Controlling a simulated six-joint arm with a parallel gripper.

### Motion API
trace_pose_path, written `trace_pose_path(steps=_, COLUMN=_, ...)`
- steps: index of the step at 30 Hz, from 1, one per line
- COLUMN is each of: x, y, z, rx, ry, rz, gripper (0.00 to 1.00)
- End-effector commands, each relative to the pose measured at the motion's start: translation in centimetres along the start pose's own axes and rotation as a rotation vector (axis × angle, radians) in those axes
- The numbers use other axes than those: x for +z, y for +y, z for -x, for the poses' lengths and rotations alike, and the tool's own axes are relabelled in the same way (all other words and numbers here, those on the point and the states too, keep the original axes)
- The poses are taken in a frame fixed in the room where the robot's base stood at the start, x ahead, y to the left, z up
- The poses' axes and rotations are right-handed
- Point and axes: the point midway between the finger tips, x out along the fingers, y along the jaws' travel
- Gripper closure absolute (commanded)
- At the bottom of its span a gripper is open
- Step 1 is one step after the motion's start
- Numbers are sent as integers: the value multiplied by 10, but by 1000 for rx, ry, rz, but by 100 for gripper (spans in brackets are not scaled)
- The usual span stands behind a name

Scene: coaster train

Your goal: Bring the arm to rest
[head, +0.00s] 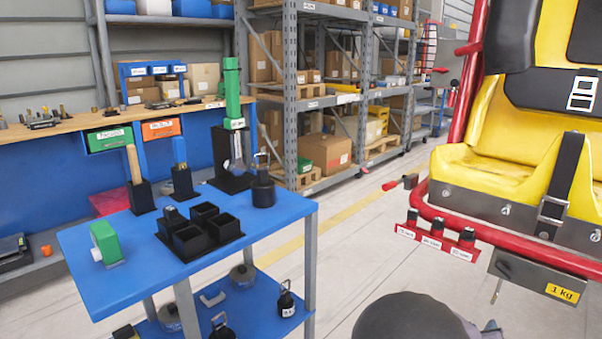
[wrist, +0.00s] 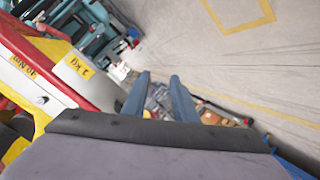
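My gripper (wrist: 160,84) shows in the wrist view as two blue-grey fingers standing apart, with only distant background between them. It is open and holds nothing. In the head view a dark rounded part, probably of my arm (head: 410,320), rises at the bottom edge, right of the blue cart (head: 150,270). The fingers cannot be made out there. The yellow coaster seat (head: 480,165) with its red frame is at the right. In the wrist view the red and yellow frame (wrist: 85,82) lies left of the fingers, apart from them.
The cart carries a black compartment tray (head: 215,250), a green block (head: 105,243), and several upright tools in holders. A red rack (head: 435,241) and a grey plate with a "1 kg" label (head: 540,278) hang on the seat frame. Floor (head: 345,255) is clear between cart and seat.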

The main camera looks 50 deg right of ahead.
Motion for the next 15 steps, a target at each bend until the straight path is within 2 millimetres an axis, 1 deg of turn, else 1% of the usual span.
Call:
trace_pose_path(steps=1, x=22, y=-16, z=2, rx=-58, ry=-87, rz=-69, gripper=74)
trace_pose_path(steps=2, x=36, y=-26, z=5, rx=-91, ry=-143, rz=-111, gripper=74)
trace_pose_path(steps=3, x=54, y=-40, z=10, rx=-132, ry=-219, rz=-166, gripper=74)
trace_pose_path(steps=5, x=80, y=-59, z=22, rx=-188, ry=-335, rz=-242, gripper=74)
trace_pose_path(steps=6, x=96, y=-72, z=31, rx=-219, ry=-412, rz=-288, gripper=74)
trace_pose_path(steps=8, x=116, y=-88, z=47, rx=-258, ry=-520, rz=-350, gripper=74)
trace_pose_path(steps=9, x=128, y=-97, z=58, rx=-278, ry=-587, rz=-388, gripper=74)
trace_pose_path(steps=11, x=143, y=-109, z=76, rx=-304, ry=-683, rz=-436, gripper=74)
trace_pose_path(steps=12, x=150, y=-118, z=89, rx=-321, ry=-744, rz=-463, gripper=74)
trace_pose_path(steps=14, x=157, y=-132, z=108, rx=-351, ry=-827, rz=-489, gripper=74)
trace_pose_path(steps=15, x=159, y=-142, z=122, rx=-373, ry=-880, rz=-497, gripper=74)
